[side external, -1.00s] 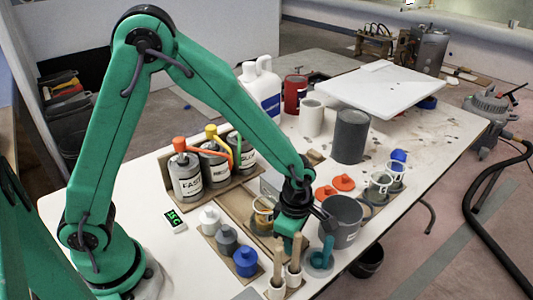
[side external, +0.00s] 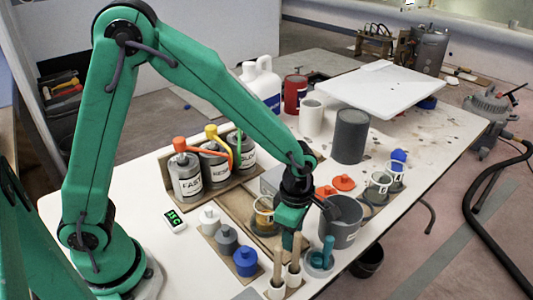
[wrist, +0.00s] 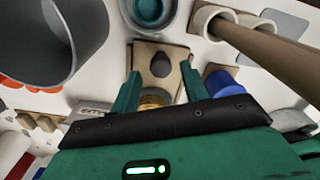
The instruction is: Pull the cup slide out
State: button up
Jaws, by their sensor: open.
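The cup slide (wrist: 143,60) is a flat light-wood piece with a dark knob (wrist: 160,65), seen at the middle of the wrist view. A cup with amber contents (side external: 264,212) stands on the wooden part in the side view. Its yellow edge also shows between my fingers in the wrist view (wrist: 151,100). My gripper (wrist: 160,90) is open and empty, its two green fingers on either side of the view of the slide. The knob appears just beyond the fingertips. Whether the fingers touch the slide is hidden. In the side view my gripper (side external: 291,217) hangs over the slide's near end, partly covering it.
A grey bucket (side external: 342,222) stands close right of my gripper. Brush handles in white holders (side external: 277,289) and a teal-handled tool in a grey cup (side external: 320,264) stand in front. Labelled bottles (side external: 185,179) stand behind.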

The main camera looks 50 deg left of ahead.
jog(key=shift+r, duration=2.45)
jog(key=shift+r, duration=0.1)
jog(key=shift+a+r+m, duration=0.4)
jog(key=shift+r, duration=0.05)
jog(key=s+a+r+m+t, duration=0.5)
jog(key=s+a+r+m, duration=0.8)
jog(key=m, duration=0.8)
jog(key=shift+a+r+m+t, duration=0.3)
jog(key=shift+a, duration=0.75)
